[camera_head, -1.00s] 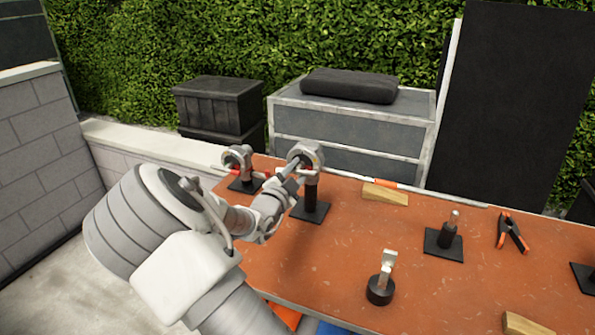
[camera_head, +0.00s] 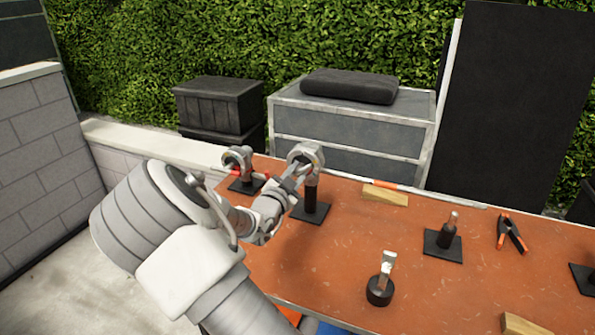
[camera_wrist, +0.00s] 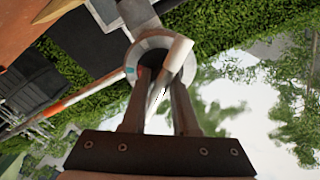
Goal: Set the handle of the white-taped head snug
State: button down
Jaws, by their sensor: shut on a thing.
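A grey round grip head (camera_head: 308,150) sits upright on a black post with a square base, near the table's far left edge. My gripper (camera_head: 297,168) reaches it from the left and is shut on its handle. In the wrist view, the ring-shaped head (camera_wrist: 135,58) is just beyond the fingers, and the pale handle (camera_wrist: 176,58) lies between them, slanting across the ring. A second grey head (camera_head: 238,157) with a red handle stands on its own black base further left. I cannot clearly make out white tape on either head.
The orange-brown table (camera_head: 330,250) also holds a wooden wedge (camera_head: 386,195), a black stand with a pin (camera_head: 445,238), a spring clamp (camera_head: 512,234) and a black round base with a metal plate (camera_head: 381,285). The table's middle is clear.

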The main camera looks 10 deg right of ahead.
jog(key=n+p, duration=0.2)
jog(key=n, duration=0.4)
jog(key=shift+r+n, duration=0.15)
jog(key=shift+n, duration=0.15)
jog(key=n+p, duration=0.2)
jog(key=n, duration=0.3)
jog(key=shift+n, duration=0.4)
jog(key=c, duration=0.7)
grip_release()
jog(key=v, duration=1.7)
jog(key=shift+s+a+b, duration=0.15)
jog(key=shift+s+b, duration=0.05)
jog(key=shift+b, duration=0.15)
